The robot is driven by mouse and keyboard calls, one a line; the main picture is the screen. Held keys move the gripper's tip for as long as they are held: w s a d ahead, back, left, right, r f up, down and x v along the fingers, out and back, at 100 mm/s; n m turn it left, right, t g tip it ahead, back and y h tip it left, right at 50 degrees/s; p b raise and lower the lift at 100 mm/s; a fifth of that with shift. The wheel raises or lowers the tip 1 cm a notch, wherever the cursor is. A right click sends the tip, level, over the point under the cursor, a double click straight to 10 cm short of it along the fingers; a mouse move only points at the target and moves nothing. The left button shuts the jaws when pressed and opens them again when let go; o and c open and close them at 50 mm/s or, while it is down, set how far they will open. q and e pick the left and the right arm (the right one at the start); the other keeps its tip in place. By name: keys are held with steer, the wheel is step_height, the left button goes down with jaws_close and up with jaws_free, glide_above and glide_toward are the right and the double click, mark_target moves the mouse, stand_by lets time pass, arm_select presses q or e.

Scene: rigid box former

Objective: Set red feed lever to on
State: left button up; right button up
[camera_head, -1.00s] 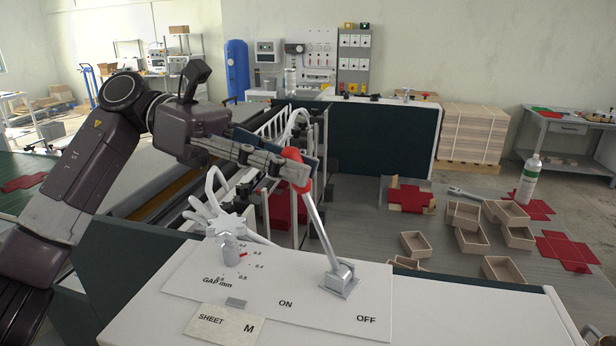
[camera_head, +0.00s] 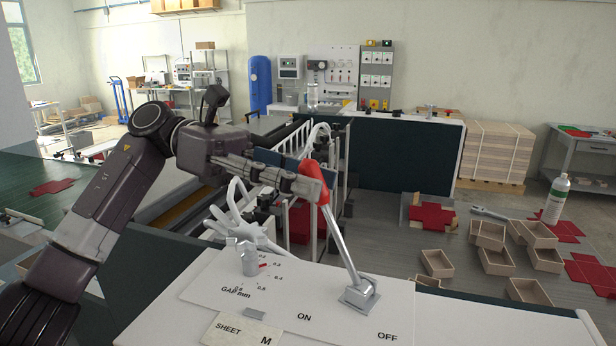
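The red feed lever has a red handle (camera_head: 310,170) on a grey shaft (camera_head: 344,245). Its metal base stands on the white panel (camera_head: 215,275), behind the ON and OFF labels. The lever leans up and to the left, towards the ON side. My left gripper (camera_head: 312,186) is at the red handle. One grey finger crosses in front of the handle and hides part of it. The far finger is mostly hidden, so I cannot tell whether the fingers are closed on the handle. My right gripper is not in view.
A silver star-shaped knob (camera_head: 244,238) with a GAP mm scale stands left of the lever. A SHEET M plate (camera_head: 240,331) lies in front. White rails (camera_head: 285,150) rise behind. Several small wooden boxes (camera_head: 437,263), red blanks and a bottle (camera_head: 555,198) are to the right.

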arm_select(q)
steer(key=shift+r, duration=0.1)
steer(key=shift+w+a+r, duration=0.1)
steer(key=shift+a, duration=0.15)
steer(key=v, duration=1.1)
steer(key=shift+a, duration=0.2)
steer(key=shift+w, duration=0.1)
